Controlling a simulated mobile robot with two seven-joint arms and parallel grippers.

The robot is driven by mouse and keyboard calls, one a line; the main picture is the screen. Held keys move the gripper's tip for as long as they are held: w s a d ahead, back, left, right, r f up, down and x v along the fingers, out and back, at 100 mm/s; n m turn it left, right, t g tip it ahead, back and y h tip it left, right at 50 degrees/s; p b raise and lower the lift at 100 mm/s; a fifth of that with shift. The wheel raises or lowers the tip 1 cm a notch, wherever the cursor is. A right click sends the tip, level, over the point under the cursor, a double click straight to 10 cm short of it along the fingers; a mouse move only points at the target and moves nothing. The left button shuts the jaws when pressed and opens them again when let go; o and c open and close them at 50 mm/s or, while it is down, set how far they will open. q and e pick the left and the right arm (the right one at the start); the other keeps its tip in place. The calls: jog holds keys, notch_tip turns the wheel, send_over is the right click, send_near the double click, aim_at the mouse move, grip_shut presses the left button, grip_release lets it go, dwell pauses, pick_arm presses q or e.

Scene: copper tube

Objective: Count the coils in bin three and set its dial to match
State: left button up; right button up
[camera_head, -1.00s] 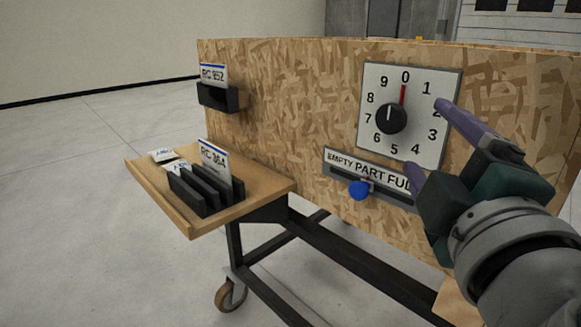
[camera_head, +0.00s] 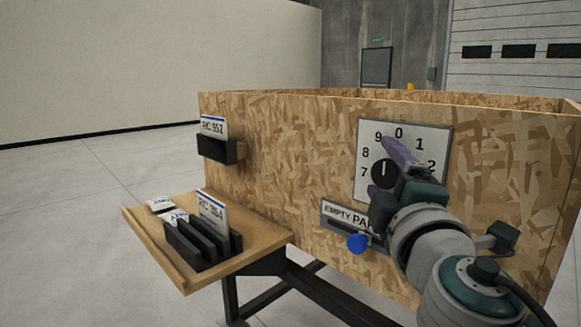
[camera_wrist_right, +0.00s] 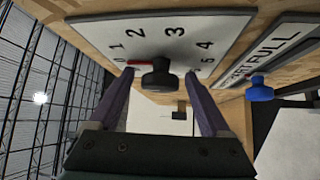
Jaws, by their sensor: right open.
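The white dial plate (camera_head: 434,137) with numbers and a black knob (camera_head: 383,174) is on the front of the wooden bin (camera_head: 290,150). In the wrist view the knob (camera_wrist_right: 160,79) carries a red pointer aimed towards 0. My right gripper (camera_head: 386,172) is open just in front of the dial. Its fingers (camera_wrist_right: 159,75) stand either side of the knob with gaps; I cannot see contact. My arm hides the lower right numbers in the head view. The bin's inside and any coils are hidden. My left gripper is out of view.
Below the dial is an EMPTY/PART/FULL slider with a blue knob (camera_head: 358,243), close to my right gripper. A wooden shelf (camera_head: 262,238) holds black card slots and labels at the left. A labelled black holder (camera_head: 216,150) hangs above it. Open floor lies left.

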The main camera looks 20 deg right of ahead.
grip_shut()
dwell(0.6)
